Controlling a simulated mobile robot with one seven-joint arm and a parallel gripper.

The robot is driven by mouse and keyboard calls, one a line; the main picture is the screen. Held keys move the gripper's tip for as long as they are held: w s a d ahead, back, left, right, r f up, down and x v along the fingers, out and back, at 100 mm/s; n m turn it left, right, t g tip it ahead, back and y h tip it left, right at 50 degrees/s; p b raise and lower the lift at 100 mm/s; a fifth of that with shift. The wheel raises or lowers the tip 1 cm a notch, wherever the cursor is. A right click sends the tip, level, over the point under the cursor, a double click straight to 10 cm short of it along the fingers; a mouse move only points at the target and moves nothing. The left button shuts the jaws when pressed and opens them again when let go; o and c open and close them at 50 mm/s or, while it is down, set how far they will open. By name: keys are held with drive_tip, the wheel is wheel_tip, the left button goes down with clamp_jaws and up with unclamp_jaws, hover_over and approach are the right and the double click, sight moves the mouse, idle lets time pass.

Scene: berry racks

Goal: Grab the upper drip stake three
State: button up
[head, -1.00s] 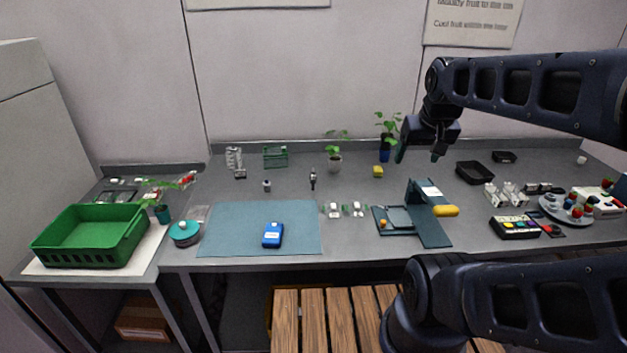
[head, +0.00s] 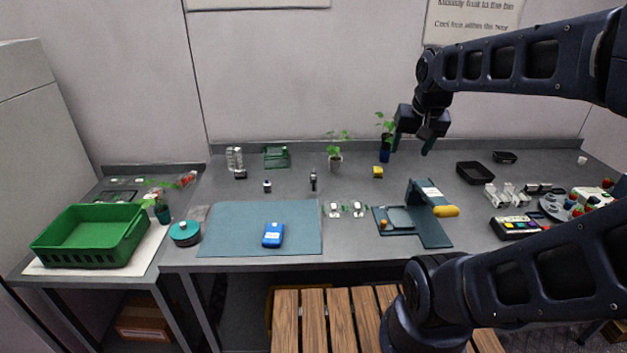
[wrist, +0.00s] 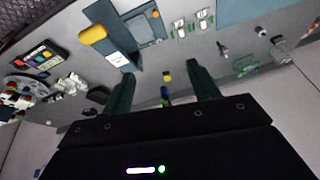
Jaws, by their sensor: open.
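I cannot tell with certainty which small item is the upper drip stake three. A small dark upright piece (head: 313,180) stands mid-table, and white pieces with green (head: 345,208) lie nearer the front. White clip-like pieces (head: 507,196) stand in a group on the right. My gripper (head: 412,144) is open and empty, raised over the back of the table beside the tall plant's blue pot (head: 384,154). In the wrist view its two dark green fingers (wrist: 160,72) are spread apart, with the grey tabletop between and beyond them.
A yellow block (head: 377,172) sits below my gripper in the head view. A black tray (head: 474,173) is to its right. A dark green stand with a yellow handle (head: 431,228), a blue mat (head: 220,225) and a green crate (head: 62,258) are nearer the front. Bare tabletop lies mid-table.

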drive_tip(key=w+a+m+g, duration=0.1)
drive_tip(key=w+a+m, duration=0.35)
drive_tip(key=w, duration=0.55)
drive_tip(key=m+g, duration=0.3)
drive_tip(key=m, duration=1)
approach(314, 174)
drive_tip(key=shift+w+d+f, duration=0.1)
drive_tip(key=shift+d+f, duration=0.05)
wheel_tip(314, 174, down, 5)
drive_tip(key=shift+f, duration=0.2)
drive_tip(key=shift+a+f, duration=0.15)
drive_tip(key=shift+f, duration=1.15)
drive_tip(key=shift+a+f, duration=0.2)
drive_tip(key=shift+f, duration=1.1)
drive_tip(key=c, duration=1)
drive_tip(key=shift+r, duration=0.1)
drive_tip(key=shift+c, duration=0.2)
